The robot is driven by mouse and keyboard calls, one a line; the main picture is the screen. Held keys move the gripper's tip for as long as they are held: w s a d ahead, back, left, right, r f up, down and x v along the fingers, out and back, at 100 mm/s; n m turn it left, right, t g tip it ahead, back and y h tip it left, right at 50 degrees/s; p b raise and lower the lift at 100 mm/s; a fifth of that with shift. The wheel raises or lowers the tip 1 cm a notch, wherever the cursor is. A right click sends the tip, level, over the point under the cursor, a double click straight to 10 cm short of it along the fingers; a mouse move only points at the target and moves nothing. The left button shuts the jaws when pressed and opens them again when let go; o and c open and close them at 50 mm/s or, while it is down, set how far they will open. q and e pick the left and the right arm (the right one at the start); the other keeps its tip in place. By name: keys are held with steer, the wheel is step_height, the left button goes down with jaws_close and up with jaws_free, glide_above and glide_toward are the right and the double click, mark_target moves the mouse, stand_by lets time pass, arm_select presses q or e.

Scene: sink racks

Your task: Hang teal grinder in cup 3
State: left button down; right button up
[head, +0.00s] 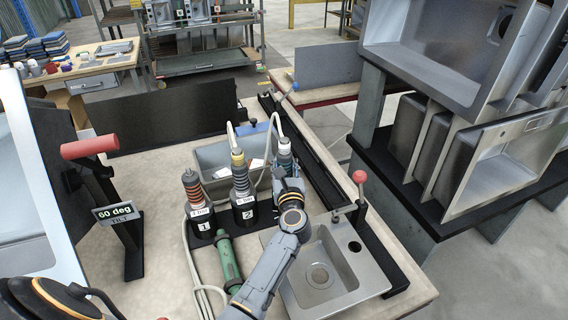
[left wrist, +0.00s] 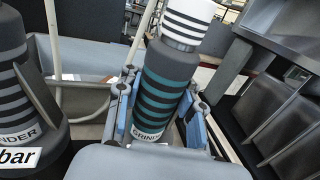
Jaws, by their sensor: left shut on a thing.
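The teal grinder (head: 284,158) is dark with teal bands and a white-banded neck, with a hose at its top. It stands roughly upright at the right end of the row of cups. In the left wrist view the grinder (left wrist: 163,92) sits between the blue finger pads. My left gripper (head: 290,192) is shut on it. Cup 3 is hidden behind my gripper and arm in the head view, so I cannot tell whether the grinder sits in it. Cup 1 (head: 203,227) holds an orange-banded tool, and cup 2 (head: 246,214) holds another banded tool. My right gripper is out of view.
A green cylindrical tool (head: 228,262) stands or lies in front of the cups. A steel sink (head: 345,285) lies at the right beside a red-knobbed lever (head: 360,180). A grey bin (head: 212,160) is behind the cups. A tilted panel with a red handle (head: 90,146) stands left.

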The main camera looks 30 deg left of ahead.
arm_select(q)
steer(key=shift+r, duration=0.2)
steer(key=c, duration=0.8)
jaws_free()
steer(key=shift+s+f, duration=0.1)
steer(key=shift+f, duration=0.15)
steer(key=v, duration=0.7)
steer(key=shift+s+d+r, duration=0.15)
steer(key=shift+r, duration=0.1)
